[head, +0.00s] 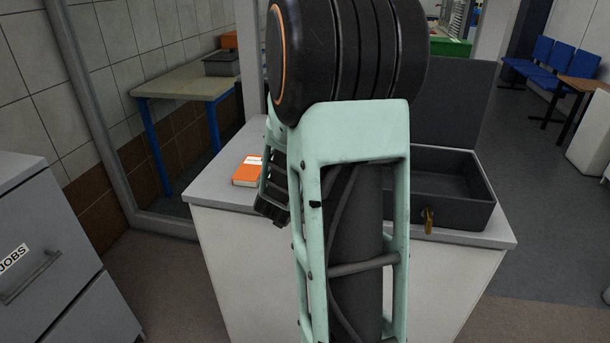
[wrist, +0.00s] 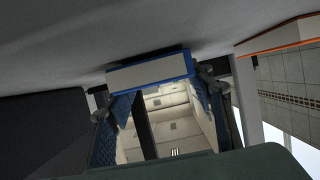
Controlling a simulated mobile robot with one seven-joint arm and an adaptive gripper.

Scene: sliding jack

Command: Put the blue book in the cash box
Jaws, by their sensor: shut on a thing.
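In the wrist view, the blue book (wrist: 151,73), with blue cover edges and pale pages, is between the fingers of my gripper (wrist: 158,92), which is shut on it. The book is close to the grey counter surface; whether it touches cannot be told. In the head view my arm hides the book and most of the gripper; a dark part of the gripper (head: 271,192) shows left of the arm. The dark grey cash box (head: 462,215) stands open on the counter's right side, its lid raised behind. My arm hides its left part; the visible inside looks empty.
An orange book (head: 247,171) lies on the white counter (head: 235,240), left of my gripper; it also shows in the wrist view (wrist: 275,40). A brass padlock-like piece (head: 428,221) hangs on the box's front. A grey drawer cabinet (head: 55,260) stands at left.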

